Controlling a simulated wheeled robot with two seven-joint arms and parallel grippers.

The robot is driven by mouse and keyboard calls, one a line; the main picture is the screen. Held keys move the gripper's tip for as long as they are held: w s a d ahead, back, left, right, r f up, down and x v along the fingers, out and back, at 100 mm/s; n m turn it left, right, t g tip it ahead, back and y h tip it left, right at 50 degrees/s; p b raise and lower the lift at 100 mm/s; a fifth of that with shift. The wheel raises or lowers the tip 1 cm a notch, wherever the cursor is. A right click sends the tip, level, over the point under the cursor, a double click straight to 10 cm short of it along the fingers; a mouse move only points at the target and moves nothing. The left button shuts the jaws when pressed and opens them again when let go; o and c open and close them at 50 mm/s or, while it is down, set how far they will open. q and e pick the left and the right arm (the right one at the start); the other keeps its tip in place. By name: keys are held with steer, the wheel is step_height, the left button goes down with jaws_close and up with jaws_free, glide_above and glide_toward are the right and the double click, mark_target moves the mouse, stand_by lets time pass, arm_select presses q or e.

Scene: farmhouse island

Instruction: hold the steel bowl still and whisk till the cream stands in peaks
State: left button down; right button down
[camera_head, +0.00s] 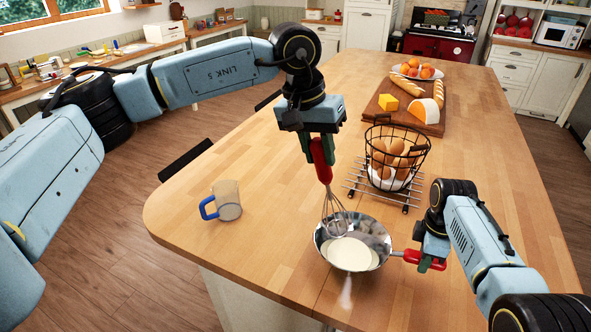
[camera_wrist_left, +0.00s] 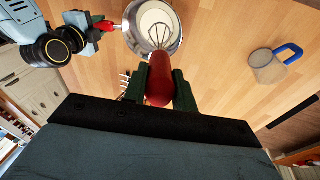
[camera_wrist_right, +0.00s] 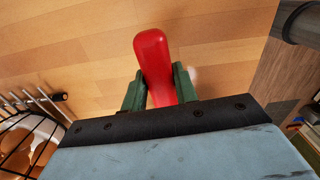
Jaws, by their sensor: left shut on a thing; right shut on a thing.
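The steel bowl (camera_head: 374,236) stands on the wooden island near its front edge, with white cream (camera_head: 349,254) in it. The cream's surface looks smooth and flat. My left gripper (camera_head: 320,158) is shut on the red handle of the whisk (camera_head: 335,212). The whisk points down, its wire head over the bowl; I cannot tell whether it touches the cream. In the left wrist view the whisk (camera_wrist_left: 158,85) reaches toward the bowl (camera_wrist_left: 131,27). My right gripper (camera_head: 432,258) is shut on the bowl's red handle (camera_head: 411,256), also seen in the right wrist view (camera_wrist_right: 153,55).
A wire basket of eggs (camera_head: 397,150) stands on a metal rack (camera_head: 357,185) behind the bowl. A clear mug with a blue handle (camera_head: 228,200) stands to the left. A board (camera_head: 376,106) with cheese and bread lies further back. The wood between mug and bowl is clear.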

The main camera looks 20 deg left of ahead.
mark_target(331, 194)
arm_select(q)
steer(key=shift+w+d+r+n+h, duration=0.2)
steer(key=shift+w+d+r, duration=0.3)
steer(key=shift+d, duration=0.2)
steer(key=shift+w+d+r+n+h, duration=0.1)
steer(key=shift+w+d+r+h, duration=0.1)
steer(key=shift+w+d+r, duration=0.35)
steer(key=shift+s+d+f, duration=0.1)
steer(key=shift+s+f, duration=0.05)
steer(key=shift+f, duration=6.4)
steer(key=shift+s, duration=0.15)
